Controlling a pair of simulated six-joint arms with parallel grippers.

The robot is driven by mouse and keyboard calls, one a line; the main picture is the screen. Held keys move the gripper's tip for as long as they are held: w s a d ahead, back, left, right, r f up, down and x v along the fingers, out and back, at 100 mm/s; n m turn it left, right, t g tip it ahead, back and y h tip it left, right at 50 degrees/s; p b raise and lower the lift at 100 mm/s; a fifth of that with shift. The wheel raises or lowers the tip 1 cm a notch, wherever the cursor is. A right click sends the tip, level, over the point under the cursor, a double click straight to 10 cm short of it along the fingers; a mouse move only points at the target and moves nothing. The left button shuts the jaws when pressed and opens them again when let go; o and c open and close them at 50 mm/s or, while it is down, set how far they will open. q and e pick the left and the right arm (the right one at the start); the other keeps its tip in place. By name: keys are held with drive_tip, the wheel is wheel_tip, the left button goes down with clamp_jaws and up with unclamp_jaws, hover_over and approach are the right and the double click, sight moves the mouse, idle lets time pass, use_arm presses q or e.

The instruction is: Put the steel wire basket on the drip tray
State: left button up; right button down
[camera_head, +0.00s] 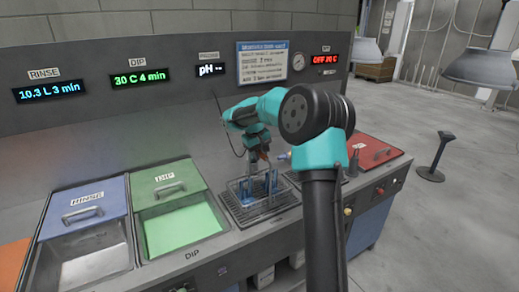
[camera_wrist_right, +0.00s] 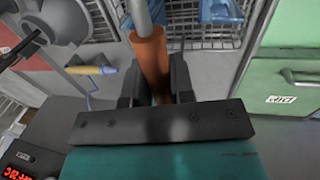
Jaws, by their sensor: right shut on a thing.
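The steel wire basket (camera_head: 238,189), with blue pieces in it, is over the dark slatted drip tray (camera_head: 287,203) in the head view. Whether its bottom touches the tray cannot be told. My right gripper (camera_head: 264,160) is above the basket, its fingers partly hidden by my arm. In the right wrist view, my right gripper (camera_wrist_right: 157,72) is shut on the orange-brown grip of the basket's handle (camera_wrist_right: 151,60). Basket wires (camera_wrist_right: 205,43) and a blue piece (camera_wrist_right: 221,10) show beyond it. My left gripper is in neither view.
The green dip tank (camera_head: 180,228) and blue-lidded rinse tank (camera_head: 95,262) are left of the tray. A red lid (camera_head: 373,150) is to the right. A pipe with a yellow-and-blue part (camera_wrist_right: 90,70) shows in the wrist view. The display wall (camera_head: 120,60) stands behind.

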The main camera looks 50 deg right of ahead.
drive_tip(key=shift+f, duration=0.1)
idle(0.3)
drive_tip(key=c, duration=1)
unclamp_jaws()
drive_tip(key=r, duration=0.4)
drive_tip(key=a+r, duration=0.1)
drive_tip(key=r, duration=0.3)
drive_tip(key=a+r, duration=0.1)
drive_tip(key=r, duration=0.3)
drive_tip(key=shift+w+a, duration=0.15)
drive_tip(key=shift+w, duration=0.15)
